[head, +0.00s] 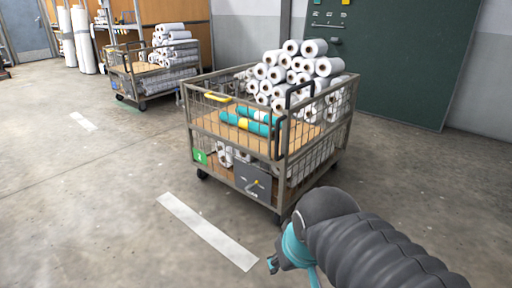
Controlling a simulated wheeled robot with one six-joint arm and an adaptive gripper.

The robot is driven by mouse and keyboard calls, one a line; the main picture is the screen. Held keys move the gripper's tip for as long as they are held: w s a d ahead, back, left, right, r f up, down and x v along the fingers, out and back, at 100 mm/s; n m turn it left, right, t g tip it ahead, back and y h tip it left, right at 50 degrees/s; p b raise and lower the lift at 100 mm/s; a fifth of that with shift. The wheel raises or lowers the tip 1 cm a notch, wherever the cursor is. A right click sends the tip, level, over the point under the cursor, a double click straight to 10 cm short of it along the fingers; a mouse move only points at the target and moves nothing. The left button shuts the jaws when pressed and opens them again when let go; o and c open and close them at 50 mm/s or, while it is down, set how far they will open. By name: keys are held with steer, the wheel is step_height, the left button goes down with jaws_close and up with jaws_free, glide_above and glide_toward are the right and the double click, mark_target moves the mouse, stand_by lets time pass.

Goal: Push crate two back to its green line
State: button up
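A wheeled mesh crate (265,186) stands in the middle of the head view. It has a wooden shelf, a stack of white rolls, two teal rolls and a green label (200,157) whose mark is too small to read surely. A second, similar crate (128,88) stands further back at the left. A faint green strip (127,107) shows on the floor at its front. I cannot tell which crate is number two. My gripper (272,264) is at the lower middle, in front of the near crate and apart from it in the picture. Its fingers are mostly hidden.
A white floor line (205,229) lies in front of the near crate, and a shorter one (82,121) lies further left. A dark green board (390,62) stands behind at the right. Tall white rolls (82,40) stand at the back left. The left floor is clear.

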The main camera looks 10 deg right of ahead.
steer(key=w+a+f+m+t+b, duration=0.15)
steer(key=w+f, duration=0.55)
steer(key=w, duration=0.7)
steer(key=w+a+f+m+t+b, duration=0.15)
steer(key=w+f, duration=0.45)
steer(key=w, duration=0.9)
steer(key=w+a+f+t+b, duration=0.1)
steer(key=w+a+f, duration=0.2)
steer(key=w+f, duration=0.75)
steer(key=m+t+h, duration=0.4)
steer(key=m+h, duration=0.2)
steer(key=h, duration=0.6)
glide_toward(276, 142)
steer(key=x, duration=1.1)
steer(key=shift+p, duration=0.3)
